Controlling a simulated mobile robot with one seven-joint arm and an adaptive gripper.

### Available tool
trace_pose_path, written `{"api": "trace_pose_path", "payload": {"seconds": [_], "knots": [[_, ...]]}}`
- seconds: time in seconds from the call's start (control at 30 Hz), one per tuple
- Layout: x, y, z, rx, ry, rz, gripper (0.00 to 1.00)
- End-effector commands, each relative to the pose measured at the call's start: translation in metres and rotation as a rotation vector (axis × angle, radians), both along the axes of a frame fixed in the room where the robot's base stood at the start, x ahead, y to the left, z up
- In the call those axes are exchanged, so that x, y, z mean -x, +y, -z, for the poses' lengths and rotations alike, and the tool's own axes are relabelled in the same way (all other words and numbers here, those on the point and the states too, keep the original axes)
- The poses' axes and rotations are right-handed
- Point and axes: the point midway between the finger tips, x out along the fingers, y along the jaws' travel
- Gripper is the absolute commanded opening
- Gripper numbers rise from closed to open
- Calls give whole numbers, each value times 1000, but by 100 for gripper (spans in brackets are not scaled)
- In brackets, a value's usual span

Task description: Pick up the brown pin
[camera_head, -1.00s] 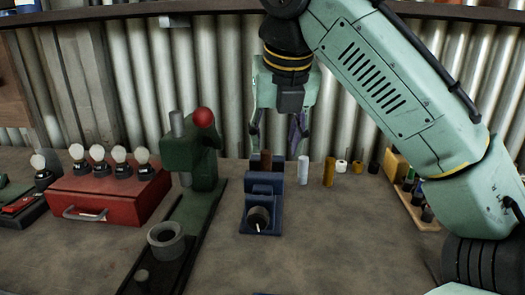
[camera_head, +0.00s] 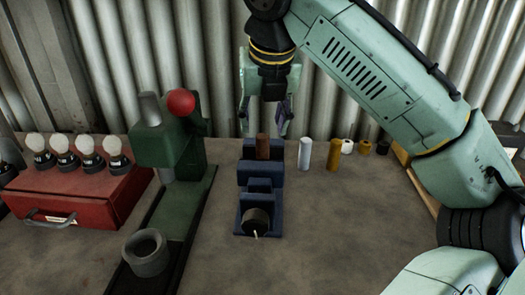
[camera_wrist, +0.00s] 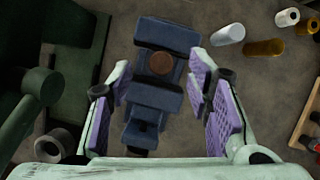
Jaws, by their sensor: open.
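The brown pin (camera_head: 263,146) stands upright in the rear part of a dark blue block holder (camera_head: 262,180) on the bench. In the wrist view the pin shows from above as a round brown top (camera_wrist: 160,63), set in the blue holder (camera_wrist: 171,36). My gripper (camera_head: 264,131) is open and hangs above the bench around the pin's place in the head view. In the wrist view its purple-padded fingers (camera_wrist: 165,100) are spread on either side of the holder, with nothing between them touching the pin that I can see.
A green press (camera_head: 170,140) with a red ball stands to the left, near a red box (camera_head: 78,192) with bulbs. A white cylinder (camera_head: 305,154) and an ochre cylinder (camera_head: 333,154) stand to the right. A black knob (camera_head: 256,221) sits at the holder's front.

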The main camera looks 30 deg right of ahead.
Motion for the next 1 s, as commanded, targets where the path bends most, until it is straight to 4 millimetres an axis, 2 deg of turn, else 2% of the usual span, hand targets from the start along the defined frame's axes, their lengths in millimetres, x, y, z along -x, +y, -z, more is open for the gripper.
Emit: {"api": "trace_pose_path", "payload": {"seconds": [0.3, 0.6, 1.0], "knots": [[-12, -6, 40, 1, 0, 3, 46], [-15, -7, 46, 0, -1, 2, 46], [-14, -7, 46, 0, -1, 2, 20]]}}
